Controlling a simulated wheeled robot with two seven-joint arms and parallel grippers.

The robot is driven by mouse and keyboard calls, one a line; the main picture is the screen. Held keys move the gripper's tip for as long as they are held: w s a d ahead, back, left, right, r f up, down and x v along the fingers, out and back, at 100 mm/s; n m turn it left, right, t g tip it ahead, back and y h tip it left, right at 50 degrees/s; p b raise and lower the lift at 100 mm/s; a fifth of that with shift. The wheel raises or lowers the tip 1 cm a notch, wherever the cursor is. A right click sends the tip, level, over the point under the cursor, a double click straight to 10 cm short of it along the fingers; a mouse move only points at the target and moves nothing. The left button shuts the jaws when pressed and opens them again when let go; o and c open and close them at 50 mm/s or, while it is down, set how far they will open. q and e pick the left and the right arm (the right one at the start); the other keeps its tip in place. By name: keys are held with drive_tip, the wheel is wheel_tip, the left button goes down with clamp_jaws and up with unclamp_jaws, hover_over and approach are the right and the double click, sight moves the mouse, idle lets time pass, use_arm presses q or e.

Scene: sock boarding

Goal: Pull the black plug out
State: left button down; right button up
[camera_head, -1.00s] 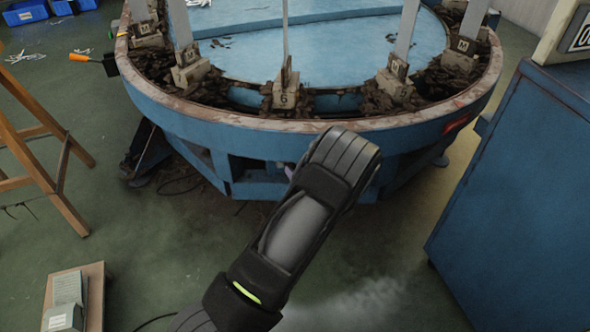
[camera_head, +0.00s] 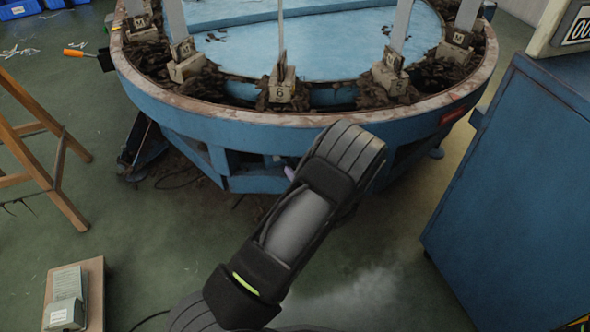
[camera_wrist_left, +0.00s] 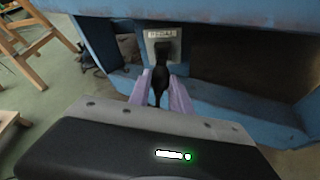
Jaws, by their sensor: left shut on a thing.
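The black plug (camera_wrist_left: 160,77) is in the middle of the left wrist view, just below a pale labelled socket plate (camera_wrist_left: 151,35) on the blue machine. Its upper end meets the dark socket area; I cannot tell how deep it sits. My left gripper (camera_wrist_left: 160,90) has its two purple fingers shut on the plug, one on each side. In the head view my left arm covers most of the gripper, and only a bit of purple finger (camera_head: 289,173) shows. The plug is hidden there. My right gripper is in neither view.
The round blue machine (camera_head: 215,112) with a rusty rim fills the top of the head view. A blue cabinet (camera_head: 520,190) stands at the right. A wooden stool (camera_head: 40,170) is at the left. Green floor (camera_head: 130,235) lies open between.

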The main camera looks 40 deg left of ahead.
use_arm(q)
drive_tip(key=shift+s+d, duration=0.1)
drive_tip(key=shift+d, duration=0.05)
idle(0.3)
drive_tip(key=s+d+p, duration=0.3)
drive_tip(key=s+d, duration=0.8)
drive_tip(key=d, duration=0.5)
drive_tip(key=shift+s+d, duration=0.15)
